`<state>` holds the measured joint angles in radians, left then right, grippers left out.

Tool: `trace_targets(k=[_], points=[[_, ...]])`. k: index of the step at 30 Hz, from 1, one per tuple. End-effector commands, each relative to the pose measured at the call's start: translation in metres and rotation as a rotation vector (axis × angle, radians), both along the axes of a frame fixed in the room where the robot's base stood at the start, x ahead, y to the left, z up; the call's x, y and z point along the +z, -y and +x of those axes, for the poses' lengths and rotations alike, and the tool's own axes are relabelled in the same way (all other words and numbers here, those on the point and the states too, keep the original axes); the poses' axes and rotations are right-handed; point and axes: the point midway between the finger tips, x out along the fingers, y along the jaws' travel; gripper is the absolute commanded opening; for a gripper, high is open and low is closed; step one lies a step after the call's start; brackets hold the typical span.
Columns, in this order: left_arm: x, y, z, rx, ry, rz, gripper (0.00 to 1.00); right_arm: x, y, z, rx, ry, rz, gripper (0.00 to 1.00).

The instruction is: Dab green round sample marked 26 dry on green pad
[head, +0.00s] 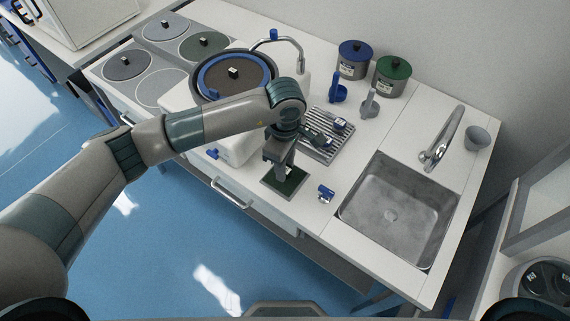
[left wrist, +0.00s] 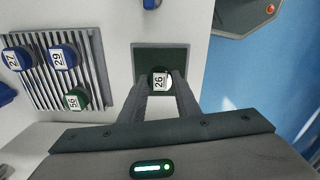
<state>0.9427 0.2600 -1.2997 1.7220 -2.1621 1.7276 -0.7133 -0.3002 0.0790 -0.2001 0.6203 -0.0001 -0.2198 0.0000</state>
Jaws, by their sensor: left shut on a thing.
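The green round sample marked 26 (left wrist: 160,80) is between the fingers of my left gripper (left wrist: 161,84), which is shut on it. Its white label faces the wrist camera, and little of its dark side shows. The green pad (left wrist: 147,54) lies directly beneath, dark green with a grey border. In the head view the left gripper (head: 280,165) points down over the pad (head: 291,184); the sample is hidden there by the fingers. I cannot tell whether the sample touches the pad. My right gripper is not in view.
A ribbed rack (left wrist: 93,75) beside the pad holds blue samples 27 (left wrist: 18,59) and 29 (left wrist: 63,57) and a green one (left wrist: 76,98). A small blue object (head: 326,193) stands between pad and sink (head: 392,213). The polishing machine (head: 205,118) is left of the rack.

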Motion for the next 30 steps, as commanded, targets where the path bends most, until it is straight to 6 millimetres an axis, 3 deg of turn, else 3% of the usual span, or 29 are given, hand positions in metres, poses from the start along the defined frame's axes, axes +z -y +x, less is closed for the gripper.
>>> trace_targets(k=[30], points=[[-0.0090,0.0000,0.0001,0.000,0.000,0.000,0.00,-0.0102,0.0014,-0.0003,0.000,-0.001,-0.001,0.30]])
